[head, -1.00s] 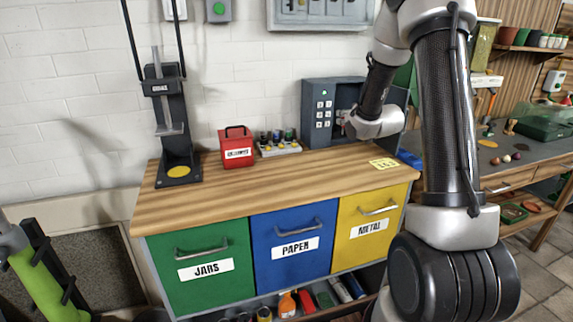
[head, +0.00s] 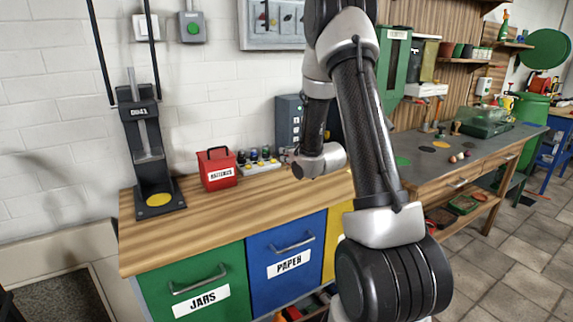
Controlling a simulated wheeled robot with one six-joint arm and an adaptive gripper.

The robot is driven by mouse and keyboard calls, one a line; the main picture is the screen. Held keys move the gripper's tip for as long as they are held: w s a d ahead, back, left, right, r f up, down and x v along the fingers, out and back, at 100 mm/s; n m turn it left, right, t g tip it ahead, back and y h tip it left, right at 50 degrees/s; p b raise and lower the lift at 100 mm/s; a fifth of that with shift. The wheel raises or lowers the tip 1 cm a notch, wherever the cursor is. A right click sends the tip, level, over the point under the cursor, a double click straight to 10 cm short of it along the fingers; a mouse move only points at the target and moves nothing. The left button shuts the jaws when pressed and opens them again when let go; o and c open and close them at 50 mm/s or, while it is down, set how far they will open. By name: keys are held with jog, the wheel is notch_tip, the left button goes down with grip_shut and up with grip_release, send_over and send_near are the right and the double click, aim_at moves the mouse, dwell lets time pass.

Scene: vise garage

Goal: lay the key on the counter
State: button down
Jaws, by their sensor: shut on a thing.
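The counter (head: 215,215) is a striped wooden top over the coloured drawers. My gripper (head: 286,155) is low over its back right part, pointing left, just in front of the grey keypad box. It is small and partly lost against the box and the items behind it. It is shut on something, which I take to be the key. The key itself is too small or hidden to make out in this view. I cannot tell how far above the wood the fingertips are.
A red box (head: 217,168) and a rack of small jars (head: 258,161) stand at the counter's back. A black press (head: 148,155) stands at the left end. The grey keypad box (head: 288,120) is partly behind my arm. The counter's front and middle are clear.

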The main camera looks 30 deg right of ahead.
jog(key=shift+f, duration=1.5)
jog(key=shift+f, duration=0.15)
jog(key=c, duration=1.5)
grip_release()
